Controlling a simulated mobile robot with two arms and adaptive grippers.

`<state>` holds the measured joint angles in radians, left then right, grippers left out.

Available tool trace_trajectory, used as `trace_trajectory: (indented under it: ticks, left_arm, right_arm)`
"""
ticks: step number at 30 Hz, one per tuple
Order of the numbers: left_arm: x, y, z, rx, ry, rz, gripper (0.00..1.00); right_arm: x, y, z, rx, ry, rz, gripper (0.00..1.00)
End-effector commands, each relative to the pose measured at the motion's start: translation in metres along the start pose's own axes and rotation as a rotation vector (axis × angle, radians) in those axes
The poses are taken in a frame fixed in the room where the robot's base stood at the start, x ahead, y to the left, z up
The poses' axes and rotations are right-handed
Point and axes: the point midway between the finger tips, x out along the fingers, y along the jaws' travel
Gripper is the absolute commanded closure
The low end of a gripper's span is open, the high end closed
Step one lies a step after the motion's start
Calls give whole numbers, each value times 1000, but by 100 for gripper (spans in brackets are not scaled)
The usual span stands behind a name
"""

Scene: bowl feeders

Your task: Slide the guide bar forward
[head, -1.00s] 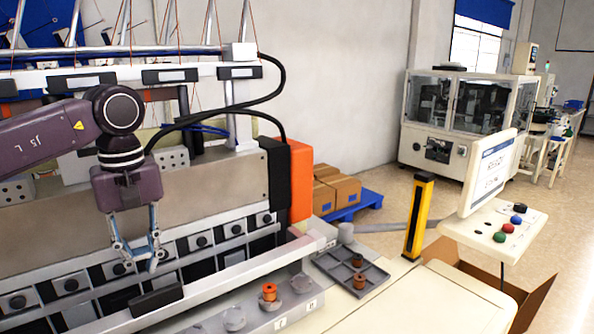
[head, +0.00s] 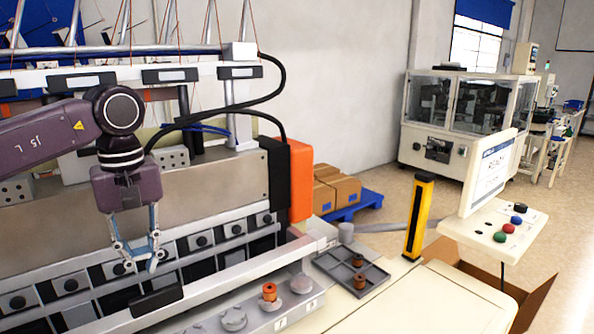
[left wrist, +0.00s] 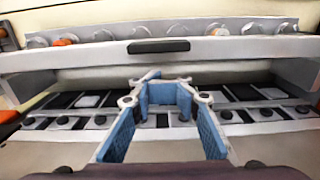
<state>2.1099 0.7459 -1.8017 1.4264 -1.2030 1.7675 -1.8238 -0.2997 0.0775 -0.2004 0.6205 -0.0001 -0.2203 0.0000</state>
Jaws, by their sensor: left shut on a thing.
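The guide bar (head: 232,277) is a long pale bar running along the front of the machine, with a black handle (head: 156,300) on it. In the left wrist view the bar (left wrist: 80,58) crosses the upper part, with the handle (left wrist: 158,46) in the middle. My left gripper (head: 148,268) points down at the bar's rear side, close to the handle, over the row of black knobs. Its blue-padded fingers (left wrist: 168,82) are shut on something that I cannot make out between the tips. My right gripper is not in view.
A grey tray (head: 330,262) holds more spools. A yellow post (head: 418,217) and a button panel (head: 490,236) stand at the right. A machine frame with threads rises behind my left arm.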

Motion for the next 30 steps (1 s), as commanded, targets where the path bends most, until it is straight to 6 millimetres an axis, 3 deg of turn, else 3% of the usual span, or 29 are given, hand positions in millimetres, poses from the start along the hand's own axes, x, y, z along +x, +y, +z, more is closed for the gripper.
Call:
trace_trajectory:
  ticks: [8,30]
  left_arm:
    - [2,0,0,0,0,0,100]
    - [38,0,0,0,-1,0,100]
  right_arm:
    - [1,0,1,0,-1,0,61]
    - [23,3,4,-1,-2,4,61]
